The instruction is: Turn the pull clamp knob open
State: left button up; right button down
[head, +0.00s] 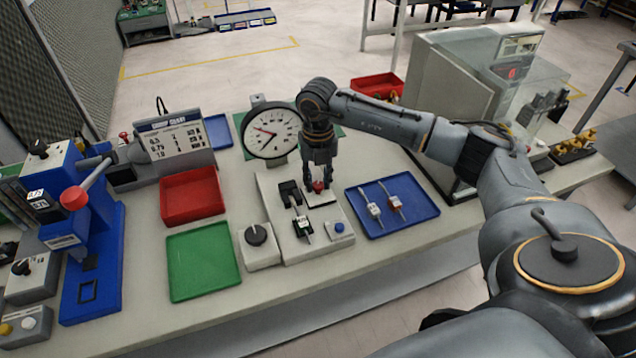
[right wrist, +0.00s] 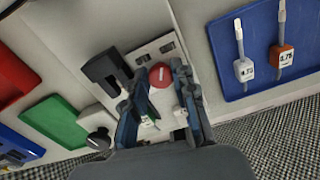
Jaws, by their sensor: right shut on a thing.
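The red clamp knob (head: 318,186) sits on the light grey test fixture (head: 330,228) near the middle of the bench. My right gripper (head: 319,180) points down from above, shut on the red knob. In the right wrist view the knob (right wrist: 161,75) shows between the fingertips of the gripper (right wrist: 158,80). A small white-tagged part (head: 302,225) lies on the fixture, left of the knob. The fingers hide part of the knob, so its turn angle cannot be told. My left gripper is not in view.
A round dial gauge (head: 270,132) stands behind the fixture. A blue tray (head: 415,222) with two tagged parts is on the right. A black rotary knob box (head: 260,247), green tray (head: 203,262) and red bin (head: 192,197) are left. A blue press (head: 92,265) stands farther left.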

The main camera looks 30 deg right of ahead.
jog(key=n+b, duration=0.2)
jog(key=n, duration=0.1)
jog(key=shift+f+n, duration=0.15)
jog(key=shift+n, duration=0.25)
jog(key=n+b, duration=0.2)
jog(key=n, duration=0.1)
jog(key=shift+n, duration=0.3)
jog(key=n+b, duration=0.2)
jog(key=n, duration=0.1)
jog(key=shift+a+n, duration=0.1)
jog(key=shift+n, duration=0.2)
jog(key=shift+r+n+b, duration=0.2)
jog(key=shift+n+b, duration=0.75)
jog(key=shift+n, duration=0.85)
jog(key=c, duration=1.1)
grip_release()
jog(key=shift+o, duration=0.2)
